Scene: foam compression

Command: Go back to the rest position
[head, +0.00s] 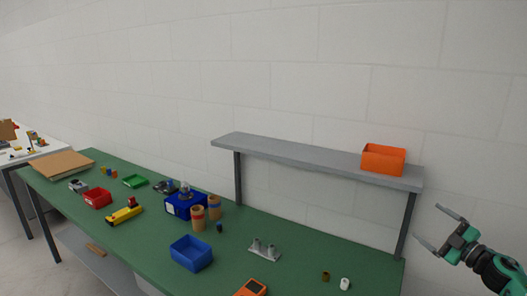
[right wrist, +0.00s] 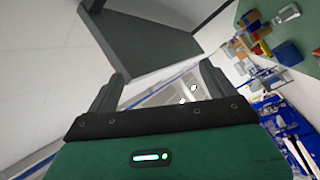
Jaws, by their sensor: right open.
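My right gripper (head: 436,230) is at the right edge of the head view, to the right of the green workbench and its shelf. Its two grey fingers are spread wide with nothing between them. In the right wrist view the same gripper (right wrist: 161,92) shows its fingers apart and empty, and it touches nothing there. My left gripper does not show in either view.
A green workbench (head: 115,230) carries a blue bin (head: 191,253), a blue box, cardboard tubes (head: 214,207), a metal bracket and an orange device (head: 251,288). A grey shelf (head: 300,157) above its back edge holds an orange bin (head: 383,160). A white wall stands behind.

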